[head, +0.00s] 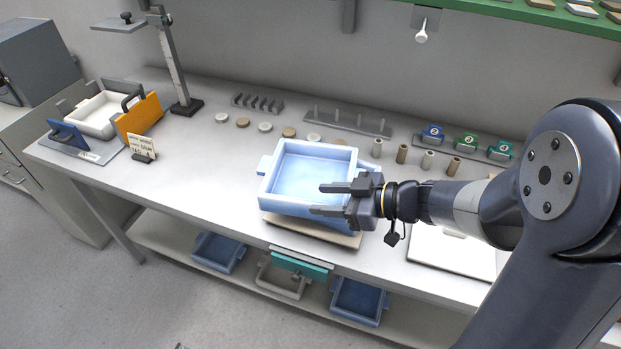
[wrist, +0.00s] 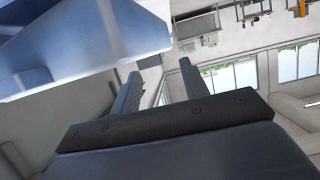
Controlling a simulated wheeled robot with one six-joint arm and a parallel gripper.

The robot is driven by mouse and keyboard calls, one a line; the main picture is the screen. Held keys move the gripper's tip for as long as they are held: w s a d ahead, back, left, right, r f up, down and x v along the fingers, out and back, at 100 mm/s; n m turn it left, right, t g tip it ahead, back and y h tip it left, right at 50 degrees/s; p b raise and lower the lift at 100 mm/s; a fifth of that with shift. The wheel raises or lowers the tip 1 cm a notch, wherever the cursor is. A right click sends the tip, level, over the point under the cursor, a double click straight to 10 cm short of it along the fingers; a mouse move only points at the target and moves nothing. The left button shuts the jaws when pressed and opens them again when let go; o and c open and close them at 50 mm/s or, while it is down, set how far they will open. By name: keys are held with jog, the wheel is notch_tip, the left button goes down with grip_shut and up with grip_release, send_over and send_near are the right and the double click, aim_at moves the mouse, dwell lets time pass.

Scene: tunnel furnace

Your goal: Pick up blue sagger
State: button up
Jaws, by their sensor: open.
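A light blue square sagger (head: 302,205), an open tray with side lugs, sits on a tan board (head: 312,232) at the middle of the bench. My gripper (head: 328,199) is open, with two dark fingers pointing left over or in front of the sagger's right front part. I cannot tell whether they touch it. In the wrist view, my gripper (wrist: 160,82) shows two spread fingers with nothing between them. The sagger (wrist: 75,45) fills the upper left there, close to the left finger.
Darker blue saggers (head: 219,252) and (head: 358,300) and a grey one (head: 283,277) lie on the lower shelf. A white tray (head: 100,115) stands at left. Discs and small cylinders (head: 402,153) line the bench behind. A white slab (head: 450,252) lies at right.

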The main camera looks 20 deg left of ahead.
aim_at(298, 199)
jog(key=shift+f+x, duration=0.1)
jog(key=shift+x, duration=1.25)
jog(key=shift+f+x, duration=0.15)
jog(key=shift+x, duration=1.15)
jog(key=shift+d, duration=0.15)
jog(key=shift+c, duration=0.4)
grip_shut()
